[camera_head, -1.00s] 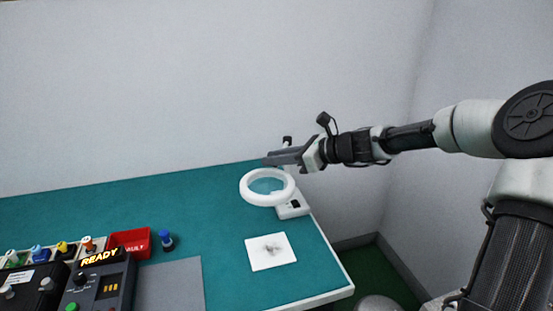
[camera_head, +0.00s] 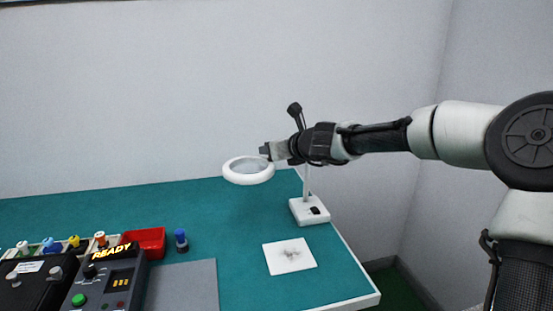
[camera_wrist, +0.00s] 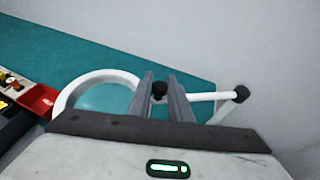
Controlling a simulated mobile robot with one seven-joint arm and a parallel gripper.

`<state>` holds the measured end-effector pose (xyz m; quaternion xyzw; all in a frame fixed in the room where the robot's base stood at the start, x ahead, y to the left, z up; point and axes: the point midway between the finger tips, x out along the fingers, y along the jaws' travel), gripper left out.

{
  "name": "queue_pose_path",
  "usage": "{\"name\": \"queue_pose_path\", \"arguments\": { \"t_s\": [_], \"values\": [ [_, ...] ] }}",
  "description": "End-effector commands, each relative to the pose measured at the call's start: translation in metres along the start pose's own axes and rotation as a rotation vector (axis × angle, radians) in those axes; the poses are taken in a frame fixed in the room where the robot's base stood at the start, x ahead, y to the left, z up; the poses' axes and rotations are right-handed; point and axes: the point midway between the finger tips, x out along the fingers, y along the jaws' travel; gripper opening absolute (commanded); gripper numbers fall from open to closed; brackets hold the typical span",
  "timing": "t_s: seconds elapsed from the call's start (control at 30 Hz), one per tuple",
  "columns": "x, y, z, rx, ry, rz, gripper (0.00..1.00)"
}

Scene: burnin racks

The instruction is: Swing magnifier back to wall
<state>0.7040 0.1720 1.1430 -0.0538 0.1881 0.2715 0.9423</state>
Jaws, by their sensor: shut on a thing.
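The magnifier is a white ring lens (camera_head: 248,170) on a thin arm, with a post rising from a white base (camera_head: 309,210) near the table's right edge. In the head view the ring hangs over the back of the table, close to the wall. My gripper (camera_head: 268,151) is beside the ring's right side. In the wrist view the ring (camera_wrist: 68,98) lies left of the fingers, and a black knob (camera_wrist: 159,90) sits between my gripper's fingers (camera_wrist: 160,88). The white arm (camera_wrist: 205,97) runs right from them to a black joint (camera_wrist: 241,93).
A white square sheet (camera_head: 289,256) with a dark smudge lies before the base. A blue-capped item (camera_head: 181,240), a red bin (camera_head: 146,241), a grey mat (camera_head: 183,288) and a control box reading READY (camera_head: 106,278) are at left. The grey wall (camera_head: 150,100) stands behind the table.

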Motion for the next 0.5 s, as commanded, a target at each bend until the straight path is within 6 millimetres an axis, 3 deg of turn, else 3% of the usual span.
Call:
{"name": "queue_pose_path", "arguments": {
  "t_s": [0.5],
  "values": [
    [0.019, 0.007, 0.007, 0.036, -0.003, -0.102, 0.00]
  ]
}}
